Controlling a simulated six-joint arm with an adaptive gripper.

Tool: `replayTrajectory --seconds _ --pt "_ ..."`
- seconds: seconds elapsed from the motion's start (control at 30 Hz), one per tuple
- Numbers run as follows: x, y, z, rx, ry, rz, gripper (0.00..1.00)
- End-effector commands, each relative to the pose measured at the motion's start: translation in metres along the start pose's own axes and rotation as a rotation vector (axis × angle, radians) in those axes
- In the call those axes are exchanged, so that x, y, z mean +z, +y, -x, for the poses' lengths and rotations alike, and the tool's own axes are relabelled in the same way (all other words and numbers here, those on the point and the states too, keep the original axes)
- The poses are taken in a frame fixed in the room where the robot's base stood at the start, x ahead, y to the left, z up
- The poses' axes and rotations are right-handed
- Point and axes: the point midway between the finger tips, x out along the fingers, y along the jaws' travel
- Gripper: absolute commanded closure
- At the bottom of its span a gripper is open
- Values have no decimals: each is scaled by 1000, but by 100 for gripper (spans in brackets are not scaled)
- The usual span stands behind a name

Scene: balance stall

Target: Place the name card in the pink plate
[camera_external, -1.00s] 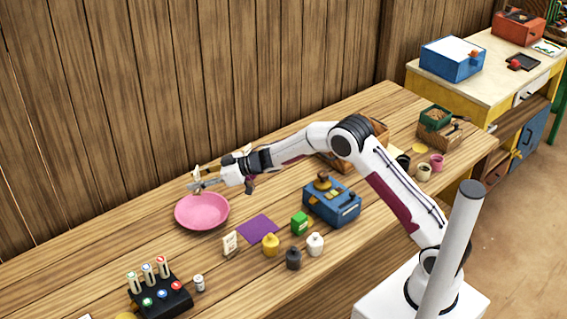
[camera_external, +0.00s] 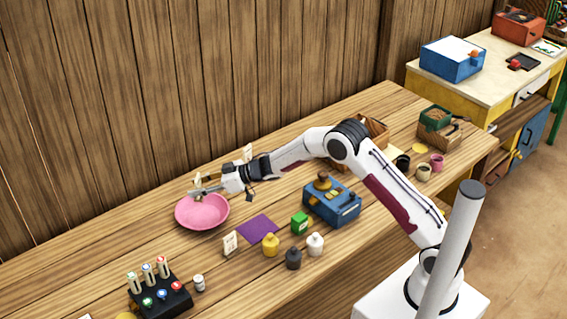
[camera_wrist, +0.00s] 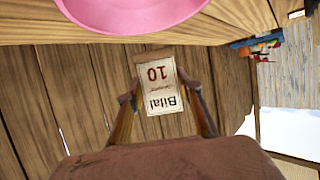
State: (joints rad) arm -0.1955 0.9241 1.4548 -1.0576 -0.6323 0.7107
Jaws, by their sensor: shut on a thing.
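The pink plate (camera_external: 203,213) stands on the wooden table, left of centre in the outside view. Part of it shows at the top of the wrist view (camera_wrist: 130,14). My gripper (camera_external: 197,191) is just above the plate's far side. In the wrist view, my gripper (camera_wrist: 160,92) has its two fingers on either side of a cream name card (camera_wrist: 160,84) reading "Bilal" and "10", upside down in the picture. The held card is small in the outside view (camera_external: 198,181), and the fingers partly hide it.
Another small cream card (camera_external: 230,243) stands in front of the plate, near a purple mat (camera_external: 258,229). Several small bottles, a green box (camera_external: 300,222) and a blue machine (camera_external: 331,203) stand to the right. A black rack (camera_external: 160,294) is at front left. The wooden wall rises behind.

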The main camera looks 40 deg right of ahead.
Motion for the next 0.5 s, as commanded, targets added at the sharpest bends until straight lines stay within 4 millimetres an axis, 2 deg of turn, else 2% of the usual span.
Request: replayTrajectory --seconds 0.5 --pt "36 0 -15 0 0 -2 87"
